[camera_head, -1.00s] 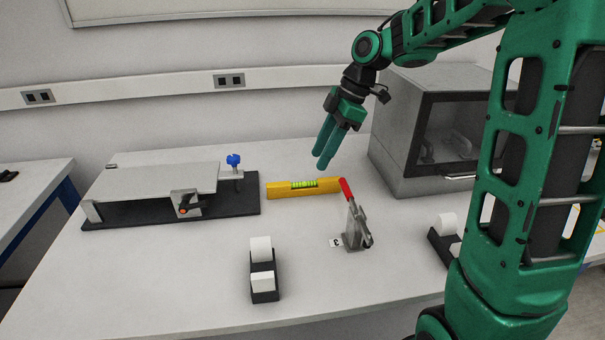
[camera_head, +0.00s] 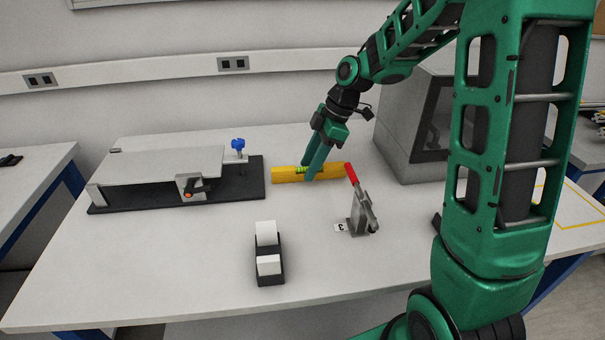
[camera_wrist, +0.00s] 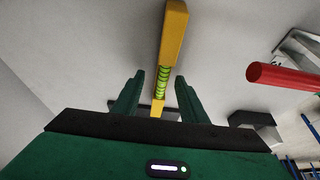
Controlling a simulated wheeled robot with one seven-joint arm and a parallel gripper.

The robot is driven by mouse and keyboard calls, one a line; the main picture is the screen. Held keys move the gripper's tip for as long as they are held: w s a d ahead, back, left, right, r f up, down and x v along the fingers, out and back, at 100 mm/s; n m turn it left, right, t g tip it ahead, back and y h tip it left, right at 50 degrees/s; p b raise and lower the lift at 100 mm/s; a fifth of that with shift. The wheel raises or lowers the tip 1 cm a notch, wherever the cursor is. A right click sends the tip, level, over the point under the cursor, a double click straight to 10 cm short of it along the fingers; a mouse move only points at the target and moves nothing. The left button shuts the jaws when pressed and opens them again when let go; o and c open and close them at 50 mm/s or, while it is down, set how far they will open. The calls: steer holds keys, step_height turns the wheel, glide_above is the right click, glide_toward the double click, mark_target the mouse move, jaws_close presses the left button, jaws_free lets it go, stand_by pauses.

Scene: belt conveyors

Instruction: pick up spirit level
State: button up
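The yellow spirit level (camera_head: 284,174) with a green vial lies on the white table, between the black-based device and the red-handled clamp. My gripper (camera_head: 309,173) is over the middle of the level, its fingers pointing down and hiding part of it. In the wrist view the level (camera_wrist: 172,38) runs between the two green fingers of my gripper (camera_wrist: 158,98), with clear gaps on both sides. The gripper is open. Whether the fingertips reach down to the table beside the level is hard to tell.
A toggle clamp (camera_head: 360,205) with a red handle stands close to the level's right end; its handle (camera_wrist: 285,78) shows in the wrist view. A grey boxy machine (camera_head: 405,125) is behind right, a black-based device (camera_head: 255,185) left, a tape dispenser (camera_head: 268,262) in front.

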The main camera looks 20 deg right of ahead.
steer(key=shift+a+f, duration=0.2)
steer(key=shift+f, duration=0.35)
jaws_close()
steer(key=shift+r, duration=0.1)
